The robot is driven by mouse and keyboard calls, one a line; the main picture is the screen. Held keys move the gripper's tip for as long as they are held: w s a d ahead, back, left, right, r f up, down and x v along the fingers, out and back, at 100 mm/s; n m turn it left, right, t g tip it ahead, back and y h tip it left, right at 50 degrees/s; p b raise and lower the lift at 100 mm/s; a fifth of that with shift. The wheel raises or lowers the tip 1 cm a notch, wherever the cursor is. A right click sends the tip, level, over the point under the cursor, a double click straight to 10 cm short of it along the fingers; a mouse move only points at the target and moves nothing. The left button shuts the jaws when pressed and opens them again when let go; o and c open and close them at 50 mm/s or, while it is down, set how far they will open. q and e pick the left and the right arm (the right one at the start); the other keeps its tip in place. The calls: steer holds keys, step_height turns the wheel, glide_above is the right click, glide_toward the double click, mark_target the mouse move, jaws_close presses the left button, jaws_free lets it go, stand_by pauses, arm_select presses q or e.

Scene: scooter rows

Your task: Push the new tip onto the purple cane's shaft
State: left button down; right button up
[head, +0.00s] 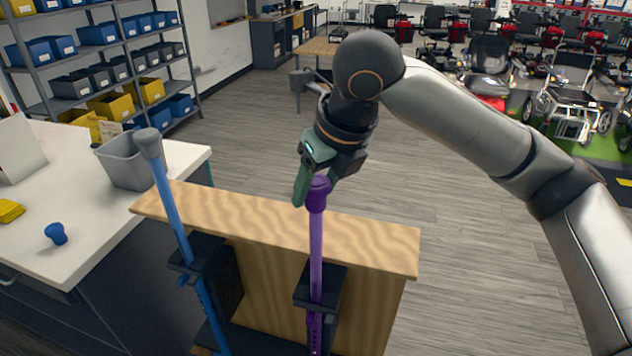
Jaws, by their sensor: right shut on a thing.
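The purple cane's shaft (316,250) stands upright in a black clamp (333,287) on the wooden stand, its upper end above the board. A darker purple tip (318,196) is at the shaft's top end, in line with it; I cannot tell how far down it sits. My right gripper (313,183) comes from above and is shut on the purple tip. Its green finger shows at the tip's left side, and the gripper hides part of the tip's top. My left gripper is not in view.
A blue cane (174,220) with a grey tip (148,143) leans slightly in another clamp at left. The wooden board (375,242) runs behind both. A white counter (105,205) holds a grey bin (125,165) and a blue tip (55,233).

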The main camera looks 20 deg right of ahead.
steer(key=shift+f, duration=0.5)
stand_by(0.5)
steer(key=o, duration=1.6)
steer(key=shift+r, duration=0.15)
steer(key=shift+r, duration=4.35)
